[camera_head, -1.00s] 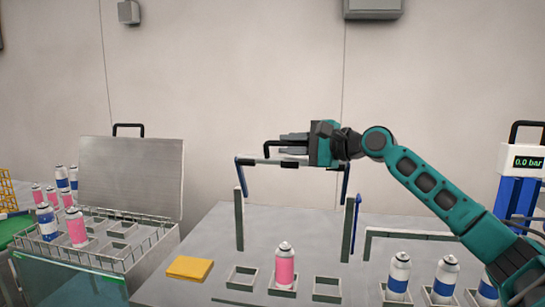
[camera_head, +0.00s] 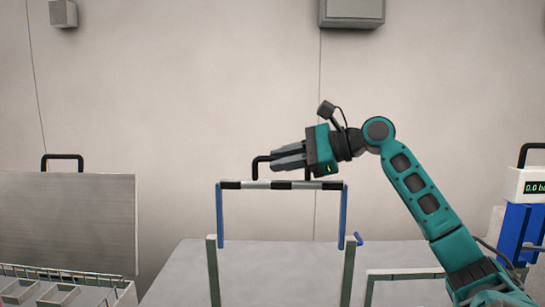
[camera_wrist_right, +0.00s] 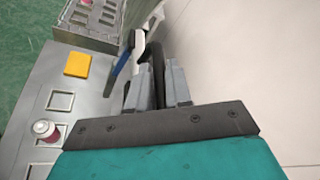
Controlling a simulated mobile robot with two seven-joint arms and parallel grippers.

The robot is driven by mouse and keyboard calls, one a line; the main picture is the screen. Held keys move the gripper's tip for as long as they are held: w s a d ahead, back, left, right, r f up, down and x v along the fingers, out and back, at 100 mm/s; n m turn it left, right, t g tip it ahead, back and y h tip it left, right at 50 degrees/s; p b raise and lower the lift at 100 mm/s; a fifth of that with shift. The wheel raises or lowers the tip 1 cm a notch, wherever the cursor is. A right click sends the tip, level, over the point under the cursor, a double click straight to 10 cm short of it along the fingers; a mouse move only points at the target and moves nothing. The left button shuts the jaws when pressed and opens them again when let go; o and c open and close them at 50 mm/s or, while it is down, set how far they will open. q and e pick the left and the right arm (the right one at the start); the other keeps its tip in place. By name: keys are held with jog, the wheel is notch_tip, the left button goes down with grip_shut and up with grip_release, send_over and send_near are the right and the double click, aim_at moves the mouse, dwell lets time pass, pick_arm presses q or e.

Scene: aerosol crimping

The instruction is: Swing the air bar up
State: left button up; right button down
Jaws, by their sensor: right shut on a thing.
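The air bar (camera_head: 257,185) is a black-and-white striped crossbar on two blue side arms, which rise nearly upright from two grey posts (camera_head: 213,270). A black handle (camera_head: 258,168) stands up from the crossbar. My right gripper (camera_head: 274,161) is shut on this handle, reaching in from the right just above the bar. In the right wrist view, the fingers (camera_wrist_right: 159,88) close around the black handle (camera_wrist_right: 152,62), and a blue side arm (camera_wrist_right: 121,70) shows beside them. The fingers partly hide the handle. My left gripper is not in view.
A case with a raised grey lid (camera_head: 68,222) stands at the left. A blue device with a pressure display (camera_head: 534,187) is at the right.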

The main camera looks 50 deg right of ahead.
jog(key=shift+d+f, duration=0.1)
jog(key=shift+f, duration=0.15)
jog(key=c, duration=1.1)
grip_release()
jog(key=shift+w+d, duration=0.1)
jog(key=shift+w, duration=0.1)
jog(key=shift+r, duration=0.1)
jog(key=shift+s, duration=0.1)
jog(key=b+v, duration=0.1)
jog(key=v, duration=1.2)
jog(key=shift+r, duration=0.15)
